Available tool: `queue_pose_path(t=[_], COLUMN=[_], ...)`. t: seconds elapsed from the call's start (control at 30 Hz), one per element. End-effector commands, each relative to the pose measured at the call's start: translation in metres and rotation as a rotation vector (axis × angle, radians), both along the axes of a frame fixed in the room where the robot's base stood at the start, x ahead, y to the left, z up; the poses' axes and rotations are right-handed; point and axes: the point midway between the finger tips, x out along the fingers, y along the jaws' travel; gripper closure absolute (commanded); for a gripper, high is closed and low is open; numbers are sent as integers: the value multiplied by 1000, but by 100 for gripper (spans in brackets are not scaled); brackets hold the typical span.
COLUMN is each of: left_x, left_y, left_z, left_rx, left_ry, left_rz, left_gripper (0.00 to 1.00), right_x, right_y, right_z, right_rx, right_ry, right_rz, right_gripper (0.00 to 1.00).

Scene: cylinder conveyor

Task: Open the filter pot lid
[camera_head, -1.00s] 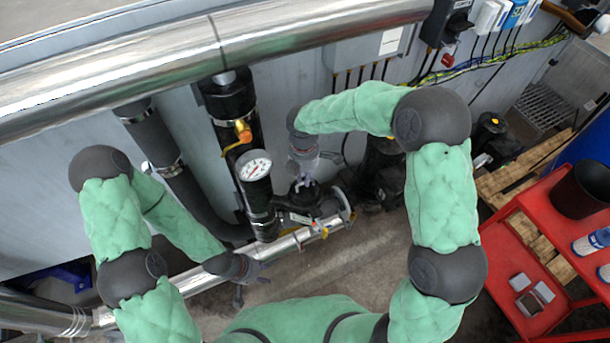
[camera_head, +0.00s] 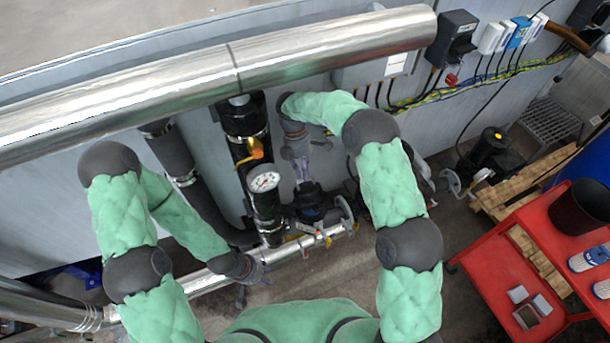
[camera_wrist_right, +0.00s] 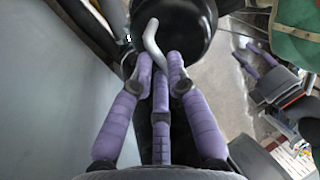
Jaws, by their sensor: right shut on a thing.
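The black filter pot (camera_head: 312,207) stands among the pipes at the middle of the head view, right of a pressure gauge. My right gripper (camera_head: 303,175) reaches down over it. In the right wrist view, its purple fingers (camera_wrist_right: 160,72) are shut on a curved silver handle (camera_wrist_right: 152,38) at a round black part (camera_wrist_right: 188,22), which looks like the pot lid. Whether the lid is lifted clear of its rim cannot be told. My left gripper (camera_head: 254,284) hangs low over the silver pipe, its fingers spread and empty.
A white gauge (camera_head: 264,182) and an orange-handled valve (camera_head: 253,150) sit left of the pot. A thick silver pipe (camera_head: 150,85) crosses above. A red cart (camera_head: 490,262) stands at right, with wooden pallets (camera_head: 540,180) behind it. Some floor is open between pot and cart.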

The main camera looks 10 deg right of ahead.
Motion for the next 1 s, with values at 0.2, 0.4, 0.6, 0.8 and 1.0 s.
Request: queue_pose_path(t=[0.2, 0.4, 0.6, 0.8, 1.0], left_x=[0, 0, 0, 0, 0], left_y=[0, 0, 0, 0, 0], left_z=[-2, -3, -3, -3, -2], left_rx=[0, 0, 0, 0, 0], left_ry=[0, 0, 0, 0, 0], left_rz=[0, 0, 0, 0, 0], left_gripper=[60, 60, 60, 60, 60], right_x=[6, 7, 6, 6, 7], right_y=[2, 3, 3, 3, 3], right_z=[-4, -5, -6, -6, -4], right_rx=[0, -1, -1, -1, 0], right_ry=[0, 3, 4, 5, 2], right_rz=[2, 3, 3, 3, 2], right_gripper=[100, 100, 100, 60, 60])
